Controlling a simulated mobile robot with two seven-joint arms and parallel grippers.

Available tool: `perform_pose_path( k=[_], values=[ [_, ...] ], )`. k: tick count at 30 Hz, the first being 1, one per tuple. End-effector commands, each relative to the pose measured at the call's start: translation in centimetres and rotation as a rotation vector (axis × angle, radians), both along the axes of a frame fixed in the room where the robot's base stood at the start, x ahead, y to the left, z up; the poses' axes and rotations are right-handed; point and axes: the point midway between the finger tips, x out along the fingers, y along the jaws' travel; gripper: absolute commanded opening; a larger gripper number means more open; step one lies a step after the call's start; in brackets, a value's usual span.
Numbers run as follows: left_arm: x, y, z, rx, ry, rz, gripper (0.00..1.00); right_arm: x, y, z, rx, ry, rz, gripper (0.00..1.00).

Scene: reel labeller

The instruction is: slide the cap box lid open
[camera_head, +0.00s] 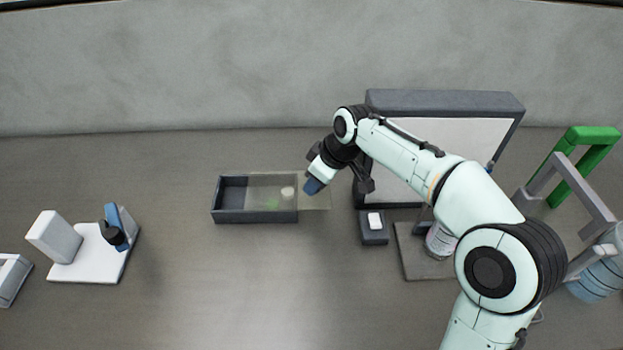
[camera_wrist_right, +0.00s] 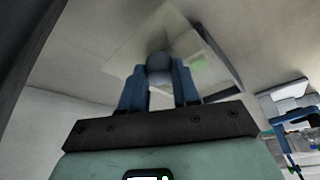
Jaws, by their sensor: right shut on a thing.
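The dark grey cap box (camera_head: 256,216) stands on the table, left of centre in the head view. Its see-through lid (camera_head: 319,203) is slid partly to the right: the left part of the box is uncovered, and the lid juts past the right wall. A white cap (camera_head: 288,193) and a faint green one (camera_head: 272,202) show through the lid. My right gripper (camera_head: 314,186) is over the lid's jutting end. In the wrist view its blue fingers (camera_wrist_right: 160,76) are shut on a round grey knob (camera_wrist_right: 158,64) on the lid (camera_wrist_right: 122,45). My left gripper is not in view.
Right of the box are a small dark block with a white top (camera_head: 375,221), a framed panel (camera_head: 440,102) and a labelled bottle (camera_head: 440,242), partly behind my arm. A white stand (camera_head: 85,262) is at the left. The table in front of the box is clear.

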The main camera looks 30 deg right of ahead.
Motion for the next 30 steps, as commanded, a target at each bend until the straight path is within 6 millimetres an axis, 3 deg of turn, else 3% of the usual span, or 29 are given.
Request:
perform_pose_path(
  k=[6,7,9,20,26,30],
  values=[
    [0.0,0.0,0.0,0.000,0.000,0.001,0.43,0.1,0.0,0.1,0.000,-0.004,-0.001,0.00],
    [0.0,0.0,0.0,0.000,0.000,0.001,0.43,0.1,0.0,0.1,0.000,-0.004,-0.001,0.41],
    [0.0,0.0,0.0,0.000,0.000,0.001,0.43,0.1,0.1,0.1,0.001,-0.004,0.000,0.57],
    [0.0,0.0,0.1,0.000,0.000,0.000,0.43,0.1,0.1,0.6,0.000,-0.003,0.000,0.57],
    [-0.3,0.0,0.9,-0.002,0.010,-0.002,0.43,0.1,0.1,4.0,0.000,-0.007,0.000,0.57],
    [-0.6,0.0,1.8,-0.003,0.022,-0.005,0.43,0.2,0.1,7.6,0.000,-0.009,0.001,0.57]
  ],
)
